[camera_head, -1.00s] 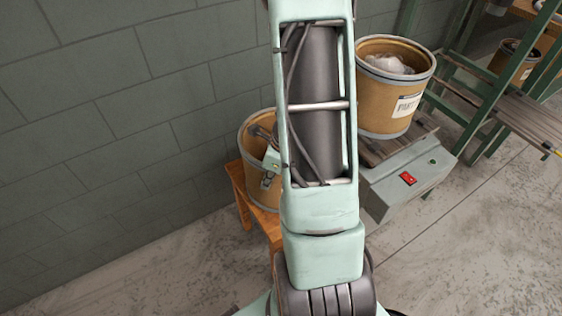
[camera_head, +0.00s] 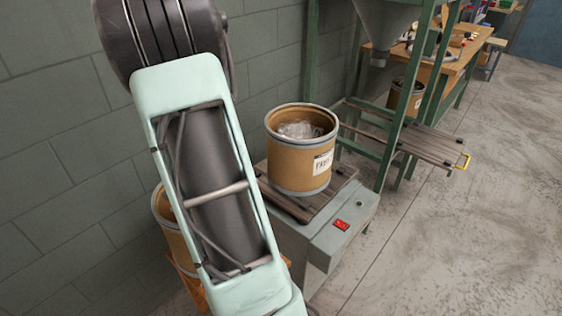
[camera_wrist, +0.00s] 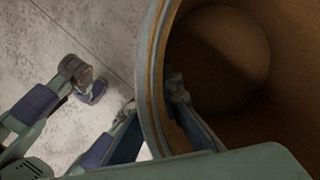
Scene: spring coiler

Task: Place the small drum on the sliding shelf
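A brown drum (camera_head: 176,228) stands at the lower left of the head view, mostly hidden behind my arm. I take it as the small drum. In the wrist view a brown drum (camera_wrist: 245,110) fills the right side, its inside looking empty. My gripper (camera_wrist: 150,100) straddles its rim, one finger inside along the wall and others outside. The left outer finger is apart from the rim; whether the others press on the wall is unclear. The gripper is hidden in the head view. A slatted shelf (camera_head: 425,143) with a yellow handle sticks out of the green frame at right.
A larger labelled drum (camera_head: 300,162) holding clear plastic stands on a grey machine (camera_head: 338,240) with a red switch. An orange stool (camera_head: 190,285) shows below the left drum. A green frame (camera_head: 392,130) carries a hopper (camera_head: 385,25). Another drum (camera_head: 404,98) stands behind it. Floor at right is clear.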

